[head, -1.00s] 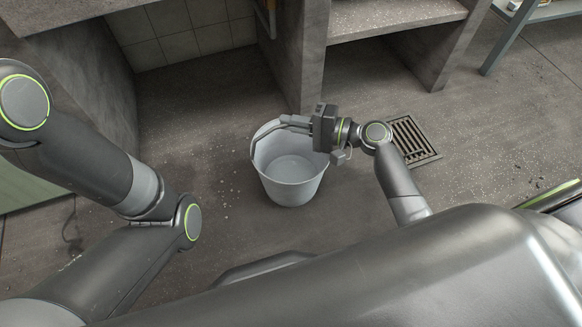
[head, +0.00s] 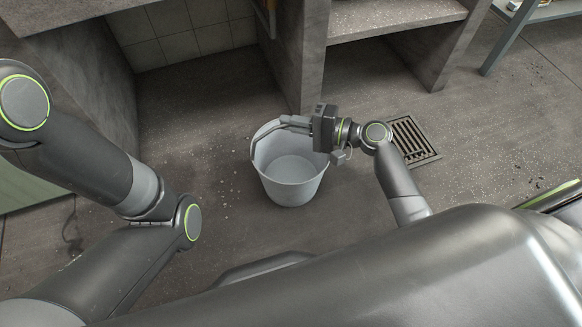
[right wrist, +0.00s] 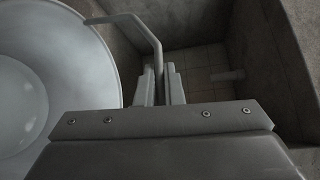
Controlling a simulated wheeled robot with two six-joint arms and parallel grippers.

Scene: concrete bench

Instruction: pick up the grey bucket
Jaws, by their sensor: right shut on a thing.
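The grey bucket (head: 291,193) stands upright on the floor in the middle of the head view, and it looks empty. Its open mouth fills the left of the right wrist view (right wrist: 108,72). My right gripper (head: 294,124) reaches over the far right of the bucket's rim and is shut on the bucket's handle. In the right wrist view the handle (right wrist: 128,20) bends down to the fingertips (right wrist: 160,72). My left arm shows at the left of the head view, but its gripper is out of view.
A concrete bench (head: 395,18) with upright slabs stands behind the bucket. A metal floor drain (head: 411,139) lies to the right of my right wrist. The floor (head: 200,130) left of the bucket is clear. A metal-legged shelf (head: 510,38) stands at the upper right.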

